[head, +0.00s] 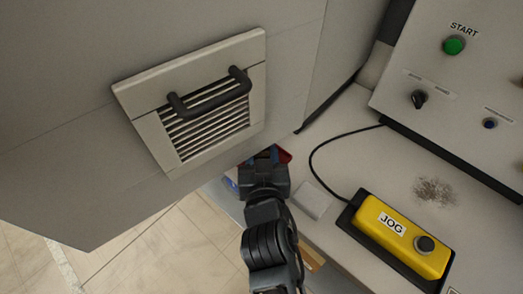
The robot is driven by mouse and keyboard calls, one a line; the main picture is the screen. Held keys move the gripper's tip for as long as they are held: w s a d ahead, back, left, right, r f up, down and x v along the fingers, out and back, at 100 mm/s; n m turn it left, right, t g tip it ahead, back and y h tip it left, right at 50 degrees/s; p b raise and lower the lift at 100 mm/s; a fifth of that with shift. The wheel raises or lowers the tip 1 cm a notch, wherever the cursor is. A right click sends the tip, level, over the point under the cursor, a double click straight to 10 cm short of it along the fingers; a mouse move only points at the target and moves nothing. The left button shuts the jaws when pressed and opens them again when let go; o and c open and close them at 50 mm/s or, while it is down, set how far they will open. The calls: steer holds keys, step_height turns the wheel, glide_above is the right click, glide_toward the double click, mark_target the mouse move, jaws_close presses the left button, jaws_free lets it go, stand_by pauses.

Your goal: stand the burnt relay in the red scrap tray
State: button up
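My gripper (263,168) reaches away from me, seen from behind, low against the grey cabinet. Its fingers are hidden by its own body, so I cannot tell whether it is open or holds anything. A small red piece (285,156) shows just past its right side; it looks like part of the red scrap tray, the rest hidden behind my gripper. I cannot make out the burnt relay.
A grey cabinet with a louvred, handled panel (205,100) fills the upper left. A yellow JOG box (402,237) with a black cable lies on the bench at right, below a control panel (455,85). A pale square block (313,200) sits beside my arm. A dark smudge (433,190) marks the bench.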

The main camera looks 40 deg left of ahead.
steer(key=shift+s+d+f+b, duration=0.1)
steer(key=shift+d+f+b, duration=0.05)
steer(key=shift+f+b, duration=0.6)
steer(key=o, duration=0.9)
steer(key=shift+f, duration=0.2)
steer(key=shift+r+p, duration=0.65)
steer(key=shift+p, duration=0.25)
steer(key=v, duration=1.2)
steer(key=shift+r, duration=0.4)
